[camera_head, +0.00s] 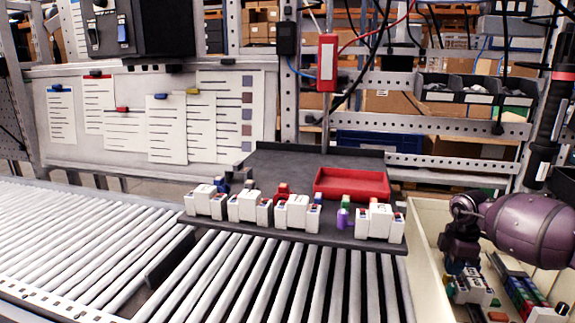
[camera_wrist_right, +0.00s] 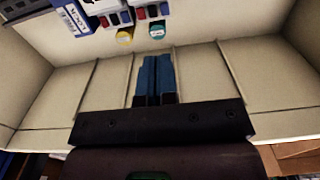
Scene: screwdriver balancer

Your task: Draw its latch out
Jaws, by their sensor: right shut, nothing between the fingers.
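My right gripper (camera_head: 460,265) points down into the cream box (camera_head: 428,280) at the right of the head view. In the right wrist view its blue fingers (camera_wrist_right: 154,75) are shut together, with nothing between them. Beyond the fingertips, at the top of that view, are white and blue modules (camera_wrist_right: 72,17) and parts with a yellow (camera_wrist_right: 124,36) and a teal (camera_wrist_right: 156,30) round end. The fingers appear apart from them. I cannot make out a latch in either view. My left gripper is not in view.
A dark tray (camera_head: 272,158) on the roller conveyor (camera_head: 290,285) carries several white modules (camera_head: 297,212) and a red bin (camera_head: 352,184). More modules (camera_head: 520,290) lie in the cream box. A red hanging unit (camera_head: 327,62) is above the tray. The left rollers are clear.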

